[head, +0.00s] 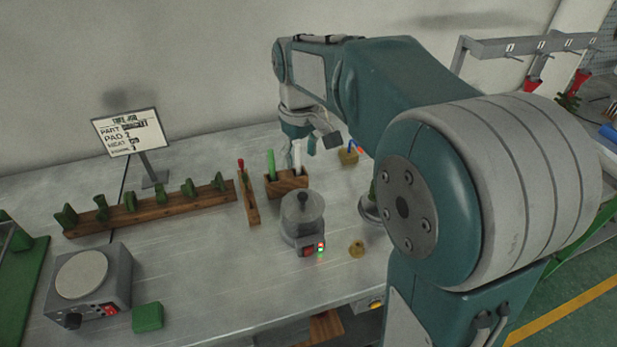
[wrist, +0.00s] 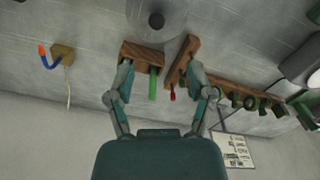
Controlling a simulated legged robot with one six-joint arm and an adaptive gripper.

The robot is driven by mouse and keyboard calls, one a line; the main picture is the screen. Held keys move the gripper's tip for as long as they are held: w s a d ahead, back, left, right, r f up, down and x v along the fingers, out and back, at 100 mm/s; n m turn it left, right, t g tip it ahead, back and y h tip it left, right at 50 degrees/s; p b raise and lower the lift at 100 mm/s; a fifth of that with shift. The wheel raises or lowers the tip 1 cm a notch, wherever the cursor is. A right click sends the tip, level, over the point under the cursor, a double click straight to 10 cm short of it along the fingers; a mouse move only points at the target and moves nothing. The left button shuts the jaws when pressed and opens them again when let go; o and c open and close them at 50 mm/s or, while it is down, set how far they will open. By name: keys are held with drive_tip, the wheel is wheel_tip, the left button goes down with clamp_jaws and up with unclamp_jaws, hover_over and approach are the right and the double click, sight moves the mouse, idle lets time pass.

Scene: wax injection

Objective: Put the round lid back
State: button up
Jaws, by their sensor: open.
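A grey round pot (head: 303,226) stands mid-bench with a red and green lit control on its front. A round grey lid (head: 302,206) with a dark knob appears to sit on top of it. The lid and knob also show at the top edge of the wrist view (wrist: 156,20), partly cut off. My gripper (head: 304,146) is open and empty, above and behind the pot near a wooden block (head: 288,184). In the wrist view my gripper's fingers (wrist: 160,72) are spread apart, with the block and its green-handled tool (wrist: 153,84) seen between and beyond them.
A wooden rack (head: 150,209) with several green pieces lies left. A hotplate (head: 82,276) and green block (head: 147,317) are at front left. A sign (head: 130,132) stands behind.

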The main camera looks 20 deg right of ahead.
drive_tip(key=s+m+t, duration=0.4)
drive_tip(key=s+t, duration=0.1)
drive_tip(key=s, duration=1.5)
drive_tip(key=shift+s+t, duration=0.3)
